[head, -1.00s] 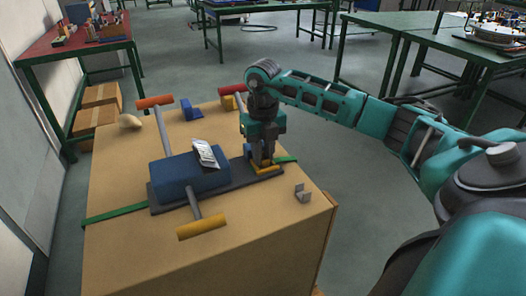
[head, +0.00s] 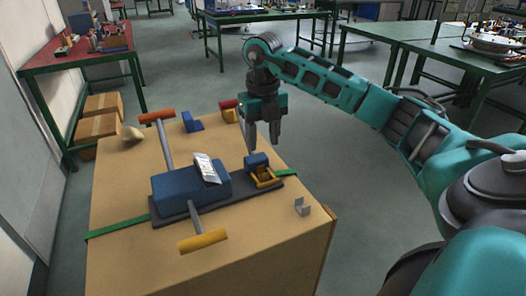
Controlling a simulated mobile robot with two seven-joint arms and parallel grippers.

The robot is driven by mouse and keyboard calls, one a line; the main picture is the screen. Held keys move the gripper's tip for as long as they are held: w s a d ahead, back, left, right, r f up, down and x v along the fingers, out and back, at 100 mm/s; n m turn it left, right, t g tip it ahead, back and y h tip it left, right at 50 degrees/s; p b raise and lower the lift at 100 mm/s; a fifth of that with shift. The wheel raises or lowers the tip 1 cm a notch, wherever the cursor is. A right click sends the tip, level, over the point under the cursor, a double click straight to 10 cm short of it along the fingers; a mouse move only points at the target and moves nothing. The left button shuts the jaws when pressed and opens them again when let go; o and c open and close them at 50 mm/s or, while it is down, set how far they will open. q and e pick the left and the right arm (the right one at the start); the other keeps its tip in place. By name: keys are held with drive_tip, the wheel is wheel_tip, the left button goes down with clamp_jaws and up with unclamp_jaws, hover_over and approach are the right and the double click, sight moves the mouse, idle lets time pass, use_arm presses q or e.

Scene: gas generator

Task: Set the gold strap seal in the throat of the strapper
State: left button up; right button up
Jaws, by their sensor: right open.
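The strapper (head: 190,182) has a blue body, one orange-red and one yellow handle, and a dark base plate, and lies on a large tan carton. The gold strap seal (head: 264,181) sits at the right end of the base plate, beside a small blue block (head: 256,160) of the strapper. It appears to be in the throat there, but how fully it is seated I cannot tell. My right gripper (head: 264,148) is open and empty, just above and behind that end, apart from the seal. My left gripper is not in view.
A green strap (head: 110,229) crosses the carton top (head: 125,195) under the strapper. A grey metal clip (head: 302,207) lies near the right edge. A blue block (head: 191,122), a red and yellow piece (head: 229,112) and a beige lump (head: 132,134) are at the back.

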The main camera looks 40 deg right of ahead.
drive_tip(key=shift+r, duration=1.85)
drive_tip(key=shift+f, duration=0.1)
